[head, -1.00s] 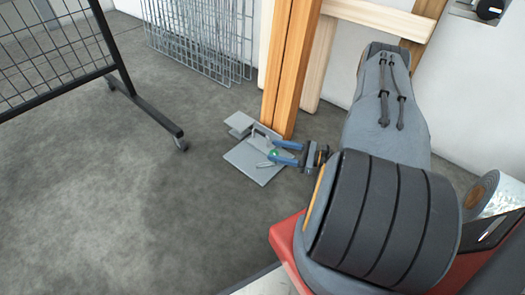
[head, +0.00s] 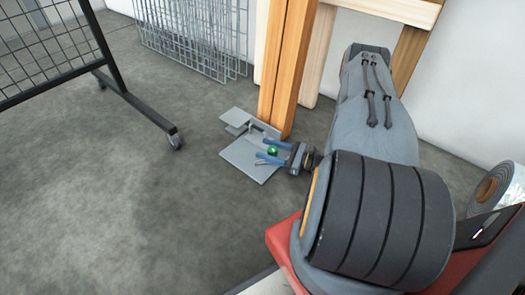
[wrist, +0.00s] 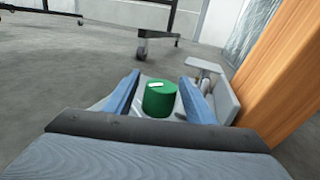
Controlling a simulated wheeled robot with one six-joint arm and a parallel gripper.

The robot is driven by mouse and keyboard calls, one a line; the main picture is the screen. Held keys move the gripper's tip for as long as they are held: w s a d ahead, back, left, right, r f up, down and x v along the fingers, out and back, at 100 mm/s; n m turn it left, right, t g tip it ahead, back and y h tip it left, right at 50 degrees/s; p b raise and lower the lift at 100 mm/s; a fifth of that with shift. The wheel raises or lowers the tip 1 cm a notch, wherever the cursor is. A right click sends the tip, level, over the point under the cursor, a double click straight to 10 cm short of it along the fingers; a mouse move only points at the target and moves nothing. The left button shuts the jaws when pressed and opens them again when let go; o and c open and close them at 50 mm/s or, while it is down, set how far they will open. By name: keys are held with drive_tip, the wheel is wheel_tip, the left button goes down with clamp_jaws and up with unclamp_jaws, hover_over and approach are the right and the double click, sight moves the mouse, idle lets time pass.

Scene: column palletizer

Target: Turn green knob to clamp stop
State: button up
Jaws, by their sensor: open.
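The green knob (wrist: 160,97) is a short upright cylinder with a white mark on its top. It also shows small in the head view (head: 272,150), above a grey metal plate (head: 247,161) near the floor. My gripper (wrist: 158,88) is open, with one blue finger on each side of the knob. A narrow gap shows left of the knob in the wrist view; whether the right finger touches it I cannot tell. The grey stop bracket (wrist: 222,98) stands right of the knob, by the wooden post. The knob's lower part and stem are hidden.
A wooden post (head: 284,75) rises right behind the plate. A black wheeled mesh rack (head: 119,84) stands at the left. Wire grids (head: 190,35) lean on the back wall. A foil roll (head: 494,187) is at the right.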

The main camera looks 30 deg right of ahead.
drive_tip(key=shift+x, duration=0.9)
clamp_jaws()
